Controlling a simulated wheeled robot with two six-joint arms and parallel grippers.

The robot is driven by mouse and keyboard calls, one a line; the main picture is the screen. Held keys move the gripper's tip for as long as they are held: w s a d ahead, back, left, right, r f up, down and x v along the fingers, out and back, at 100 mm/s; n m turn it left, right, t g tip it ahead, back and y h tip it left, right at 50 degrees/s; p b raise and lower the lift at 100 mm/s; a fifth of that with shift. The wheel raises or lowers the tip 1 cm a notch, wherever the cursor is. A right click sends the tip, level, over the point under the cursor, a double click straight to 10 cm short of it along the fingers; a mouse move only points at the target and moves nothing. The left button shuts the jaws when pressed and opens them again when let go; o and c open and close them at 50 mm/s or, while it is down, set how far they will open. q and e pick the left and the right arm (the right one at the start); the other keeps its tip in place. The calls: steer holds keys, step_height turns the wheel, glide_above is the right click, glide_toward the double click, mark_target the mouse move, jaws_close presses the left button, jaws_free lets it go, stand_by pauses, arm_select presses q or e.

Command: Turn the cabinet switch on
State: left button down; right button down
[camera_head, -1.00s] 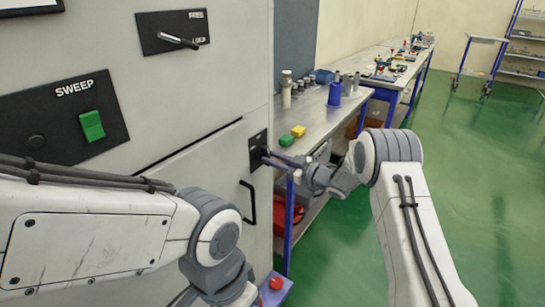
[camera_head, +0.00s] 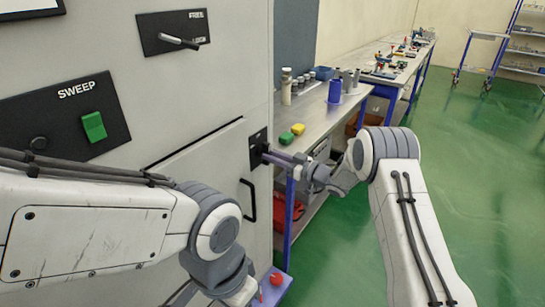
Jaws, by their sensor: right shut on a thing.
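The grey cabinet (camera_head: 225,85) fills the left side of the head view. A small black switch plate (camera_head: 254,142) sits on its front near the right edge, above a black bar handle. My right gripper (camera_head: 267,154) reaches this plate from the right and is shut on the switch knob there. The fingers hide the knob, so its angle cannot be read. My left arm crosses the lower left; its gripper is out of view.
A SWEEP panel with a green rocker (camera_head: 94,127) and a FREE/LOCK lever (camera_head: 178,41) are on the cabinet. A workbench (camera_head: 318,118) with a green and a yellow block stands close behind my right gripper.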

steer(key=c, duration=0.7)
jaws_free()
steer(key=shift+d+f, duration=0.1)
steer(key=b+v, duration=0.1)
steer(key=v, duration=0.9)
steer(key=shift+s+d+b, duration=0.15)
steer(key=shift+b, duration=0.25)
steer(key=w+a+r+m+h, duration=0.1)
steer(key=a+r+h, duration=0.3)
steer(key=a, duration=0.1)
steer(key=s+a+r+m+h+p, duration=0.2)
steer(key=s+h, duration=0.4)
steer(key=s, duration=0.1)
steer(key=s+g+h, duration=0.1)
steer(key=s+g, duration=0.2)
steer(key=s, duration=0.9)
steer(key=s+d+f+g+h+p, duration=0.1)
steer(key=s+g, duration=0.3)
steer(key=s, duration=0.8)
steer(key=s+g+h, duration=0.1)
steer(key=s+g, duration=0.2)
steer(key=s, duration=0.9)
steer(key=shift+s+d+f+g+h, duration=0.2)
steer(key=shift+d+g+h, duration=0.1)
steer(key=shift+d, duration=0.1)
